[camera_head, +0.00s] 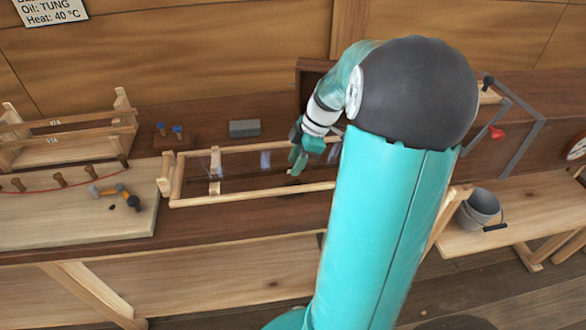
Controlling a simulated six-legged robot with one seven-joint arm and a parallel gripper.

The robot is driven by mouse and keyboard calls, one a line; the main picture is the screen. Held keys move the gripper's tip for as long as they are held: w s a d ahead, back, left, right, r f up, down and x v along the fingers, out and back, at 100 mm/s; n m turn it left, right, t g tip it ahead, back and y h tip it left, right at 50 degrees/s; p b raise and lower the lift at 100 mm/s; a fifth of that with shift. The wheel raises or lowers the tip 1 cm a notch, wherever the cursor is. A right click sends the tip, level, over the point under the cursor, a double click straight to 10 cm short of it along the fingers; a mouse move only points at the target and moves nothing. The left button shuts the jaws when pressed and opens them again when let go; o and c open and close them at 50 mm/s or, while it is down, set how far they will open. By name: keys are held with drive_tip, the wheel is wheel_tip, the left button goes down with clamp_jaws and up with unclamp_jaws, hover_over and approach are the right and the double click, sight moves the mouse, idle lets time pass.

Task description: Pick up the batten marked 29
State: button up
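A wooden rack (124,105) stands at the left end of the bench. It carries an upper batten (85,121) and a lower batten (90,138), both pale wood. Each has a small white mark, too small to read surely, so I cannot tell which is 29. My gripper (298,160) points down over the right part of a long wooden frame in the middle of the bench, well to the right of the rack. Its green fingers are small and partly overlapped, so their opening is unclear. My own arm hides the bench behind it.
The long wooden frame (250,196) has a dark, shiny middle. A pale board (60,228) with pegs, a red line and a hammer lies at left. A grey block (244,128) and blue-topped pegs (177,129) stand behind. A bucket (480,210) sits at right.

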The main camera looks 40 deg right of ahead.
drive_tip(key=shift+w+a+f, duration=0.1)
drive_tip(key=shift+a+f, duration=0.05)
drive_tip(key=shift+f, duration=0.25)
clamp_jaws()
drive_tip(key=shift+r, duration=0.2)
